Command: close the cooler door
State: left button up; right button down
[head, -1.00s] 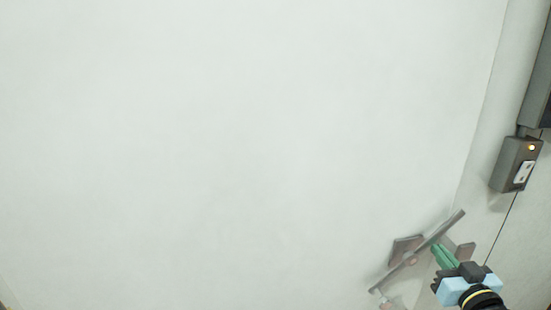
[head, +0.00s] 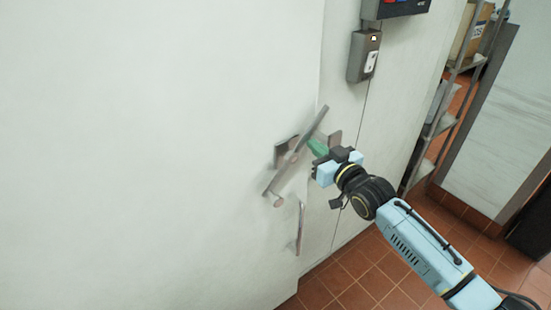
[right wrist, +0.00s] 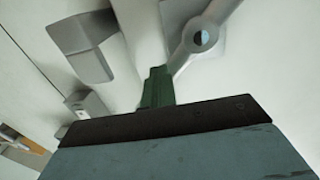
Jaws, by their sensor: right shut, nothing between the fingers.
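The white cooler door (head: 150,150) fills the left and middle of the head view. Its edge lies close along the white frame beside it; I cannot tell whether it is fully flush. A grey metal latch handle (head: 284,172) slants across the door's right edge. It also shows at the top of the right wrist view (right wrist: 205,38). My right gripper (head: 316,147) is shut and empty, its green fingers beside the handle's right side. In the right wrist view the green fingers (right wrist: 157,88) are just below the handle; contact is unclear. My left gripper is not in view.
A grey switch box (head: 364,55) is on the wall above right, below a dark control panel (head: 395,6). A grey catch (head: 335,138) is on the frame near the gripper. A shelf rack (head: 440,115) stands at right. Red tile floor (head: 345,278) is open below.

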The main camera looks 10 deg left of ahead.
jog(key=shift+s+a+r+p, duration=0.1)
jog(key=shift+a+r+p, duration=0.25)
jog(key=shift+r, duration=0.35)
jog(key=w+d+f+p+v, duration=0.1)
jog(key=d+p+v, duration=0.1)
jog(key=v, duration=1.2)
jog(key=s+d+f+m+g+h+b, duration=0.1)
jog(key=d+f+h, duration=0.2)
jog(key=f, duration=0.7)
jog(key=d+f+m+g+h, duration=0.15)
jog(key=d+f, duration=0.25)
jog(key=f, duration=0.6)
jog(key=s+d+f+m+g+h+b, duration=0.1)
jog(key=s+d+f+h, duration=0.1)
jog(key=s+f, duration=0.45)
jog(key=s+d+f+m+g+h, duration=0.1)
jog(key=s+d+f+h, duration=0.15)
jog(key=f, duration=0.75)
jog(key=s+d+f+g, duration=0.1)
jog(key=s+f+g, duration=0.3)
jog(key=s+f, duration=1)
jog(key=s+f+g, duration=0.2)
jog(key=s, duration=1)
jog(key=s+a+f+g+h+b, duration=0.1)
jog(key=s+f+g, duration=0.2)
jog(key=s, duration=0.9)
jog(key=shift+f+h, duration=0.15)
jog(key=shift+h, duration=0.15)
jog(key=shift+s, duration=0.1)
